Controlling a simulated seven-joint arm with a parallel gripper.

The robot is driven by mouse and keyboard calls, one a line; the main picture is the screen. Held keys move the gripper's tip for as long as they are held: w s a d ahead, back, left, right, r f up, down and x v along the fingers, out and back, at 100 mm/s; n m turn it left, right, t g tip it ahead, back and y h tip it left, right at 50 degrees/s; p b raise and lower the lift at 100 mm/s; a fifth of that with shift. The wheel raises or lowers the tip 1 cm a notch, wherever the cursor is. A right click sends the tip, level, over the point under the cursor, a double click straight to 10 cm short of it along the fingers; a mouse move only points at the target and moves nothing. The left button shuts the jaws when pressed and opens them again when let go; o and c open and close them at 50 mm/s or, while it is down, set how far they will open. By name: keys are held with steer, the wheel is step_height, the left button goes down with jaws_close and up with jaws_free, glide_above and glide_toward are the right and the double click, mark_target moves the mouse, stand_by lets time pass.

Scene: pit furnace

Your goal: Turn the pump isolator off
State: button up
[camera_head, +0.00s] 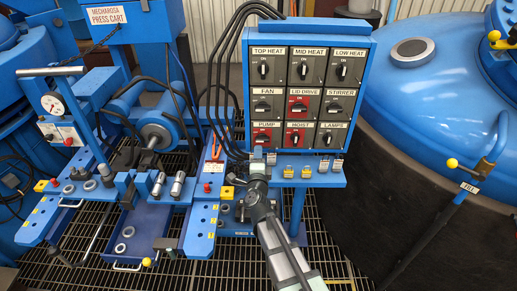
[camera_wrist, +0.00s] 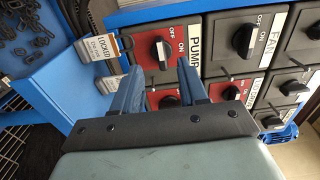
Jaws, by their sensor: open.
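The pump isolator (camera_head: 262,138) is a black rotary knob on a red plate at the lower left of the blue switch panel. In the wrist view, its knob (camera_wrist: 160,49) is just beyond and between my fingertips, beside the PUMP label, with OFF and ON printed by it. A pale mark shows on the knob, but I cannot tell for sure which word it points to. My gripper (camera_wrist: 158,66) is open, with two blue fingers and nothing between them. In the head view my gripper (camera_head: 261,157) is just below the pump switch and partly overlaps its lower edge.
The fan switch (camera_head: 263,104) is above the pump, and the red hoist switch (camera_head: 296,137) is to its right. Padlocks and tags (camera_head: 288,171) hang below the panel, with a locked tag (camera_wrist: 102,48) left of my fingers. Black cables (camera_head: 231,60) run along the panel's left side.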

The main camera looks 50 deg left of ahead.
steer(key=v, duration=0.5)
steer(key=shift+s+d, duration=0.3)
